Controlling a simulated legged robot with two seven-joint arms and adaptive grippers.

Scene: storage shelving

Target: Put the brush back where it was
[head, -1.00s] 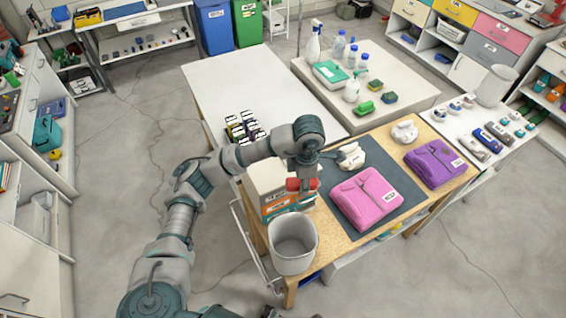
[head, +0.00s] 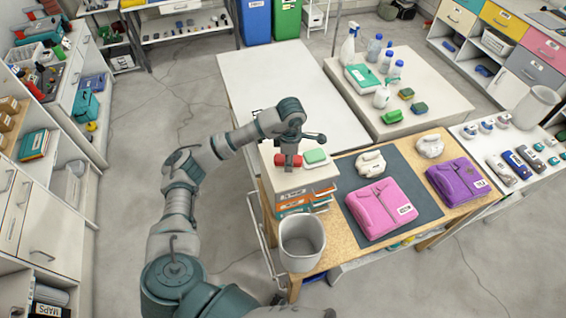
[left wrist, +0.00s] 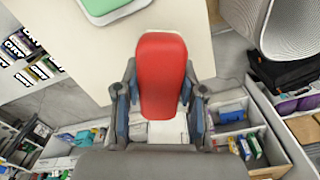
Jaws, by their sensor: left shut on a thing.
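A red, smooth, rounded thing, which looks like the back of the brush (left wrist: 160,72), fills the space between my fingers in the left wrist view. It shows as a small red patch in the head view (head: 281,159). Any bristles are hidden. My left gripper (head: 288,160) is shut on it, with a finger on each side in the left wrist view (left wrist: 160,100). It is at the white top of the drawer box (head: 305,181), left of a green-and-white block (head: 315,157). I cannot tell whether the brush touches the box top. My right gripper is not in view.
A grey bin (head: 302,243) stands in front of the drawer box. A pink folded cloth (head: 380,208) and a purple one (head: 458,182) lie to the right. White bottles (head: 349,45) and sponges stand on the low white platform (head: 440,92). The white table (head: 290,80) behind is largely clear.

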